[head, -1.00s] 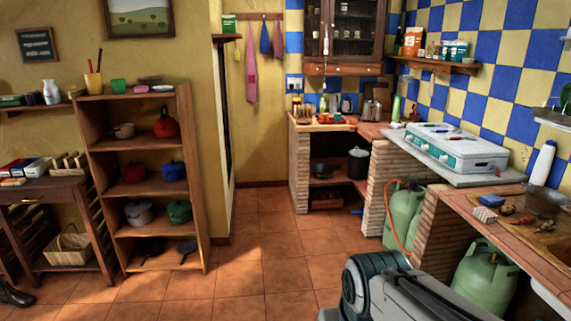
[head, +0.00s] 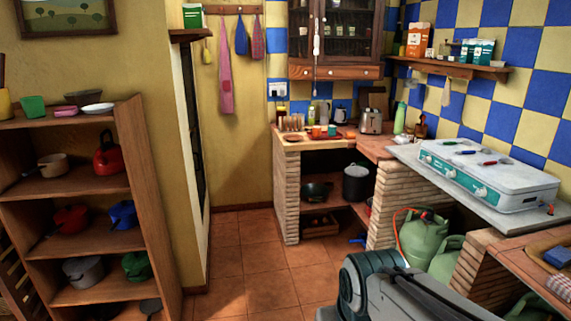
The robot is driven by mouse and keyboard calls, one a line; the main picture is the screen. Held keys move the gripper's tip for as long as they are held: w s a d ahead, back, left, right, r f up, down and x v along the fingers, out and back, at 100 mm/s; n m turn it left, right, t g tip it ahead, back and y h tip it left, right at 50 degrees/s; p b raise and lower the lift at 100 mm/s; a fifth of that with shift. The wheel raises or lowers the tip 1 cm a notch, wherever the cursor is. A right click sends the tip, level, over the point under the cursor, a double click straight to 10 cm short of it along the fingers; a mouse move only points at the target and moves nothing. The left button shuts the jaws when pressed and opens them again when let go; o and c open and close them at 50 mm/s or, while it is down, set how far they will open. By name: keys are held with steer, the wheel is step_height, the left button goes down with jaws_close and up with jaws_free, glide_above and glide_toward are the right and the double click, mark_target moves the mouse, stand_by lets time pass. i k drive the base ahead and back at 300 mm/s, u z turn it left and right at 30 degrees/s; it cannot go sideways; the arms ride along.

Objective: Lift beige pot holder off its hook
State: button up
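A small pale beige cloth-like item (head: 446,94) hangs below the wall shelf (head: 470,70) on the right tiled wall. It looks like the beige pot holder, but it is too small to be sure, and its hook cannot be made out. A wooden hook rail (head: 234,10) on the back yellow wall holds a small yellow item (head: 207,52), a pink apron (head: 225,80), a blue cloth (head: 241,36) and a reddish checked cloth (head: 258,38). My gripper is not in view; only a grey part of my own body shows at the bottom.
Below the shelf, a brick counter carries a toaster (head: 371,120) and a white stove (head: 488,172). Green gas bottles (head: 424,238) stand underneath. A wooden shelf unit (head: 80,185) with pots stands at left. The tiled floor (head: 262,262) between is clear.

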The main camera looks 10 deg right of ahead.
mark_target(445, 95)
steer(key=z, duration=0.2)
steer(key=i, duration=1.55)
steer(key=z, duration=0.7)
steer(key=i, duration=1.85)
steer(key=z, duration=0.5)
